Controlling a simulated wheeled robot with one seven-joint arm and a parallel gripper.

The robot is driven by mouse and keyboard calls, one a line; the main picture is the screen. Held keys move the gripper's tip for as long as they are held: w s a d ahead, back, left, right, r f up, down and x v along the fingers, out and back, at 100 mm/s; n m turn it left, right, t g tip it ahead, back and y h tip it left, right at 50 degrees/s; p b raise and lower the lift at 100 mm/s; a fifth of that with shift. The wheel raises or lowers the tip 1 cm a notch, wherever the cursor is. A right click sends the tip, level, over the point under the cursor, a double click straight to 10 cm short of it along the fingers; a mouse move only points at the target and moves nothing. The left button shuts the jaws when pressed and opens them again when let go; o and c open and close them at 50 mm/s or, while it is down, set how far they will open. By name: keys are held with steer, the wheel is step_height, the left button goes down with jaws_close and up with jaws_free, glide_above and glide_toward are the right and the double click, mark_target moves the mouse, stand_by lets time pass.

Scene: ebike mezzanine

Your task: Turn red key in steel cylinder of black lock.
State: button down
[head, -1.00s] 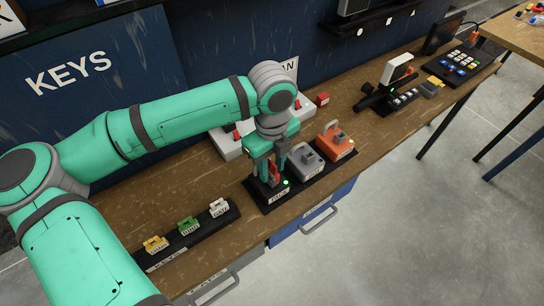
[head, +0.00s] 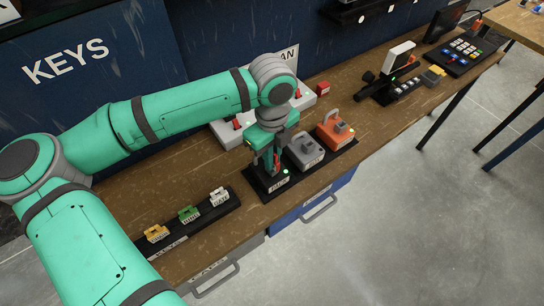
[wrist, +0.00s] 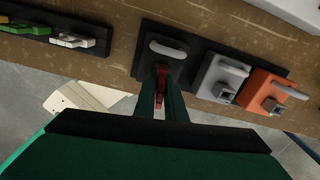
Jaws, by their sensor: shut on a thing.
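The black lock (wrist: 177,68) stands at the left end of a row of three locks on the bench, its grey shackle (wrist: 168,48) at the back. My gripper (wrist: 161,88) is over it, shut on the red key (wrist: 161,73). In the head view my gripper (head: 266,163) points down at the black lock, with a little red of the key between the fingers. The fingers and key hide the steel cylinder, so how deep the key sits and its exact angle cannot be told. A green light shows on the lock's base (head: 272,190).
A grey lock (head: 305,150) and an orange lock (head: 334,130) stand close to the right. A key rack (head: 195,222) with yellow, green and white keys lies to the left. A white box with red parts (head: 228,132) is behind. The bench front is clear.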

steer(key=shift+n, duration=3.2)
steer(key=shift+n, duration=1.7)
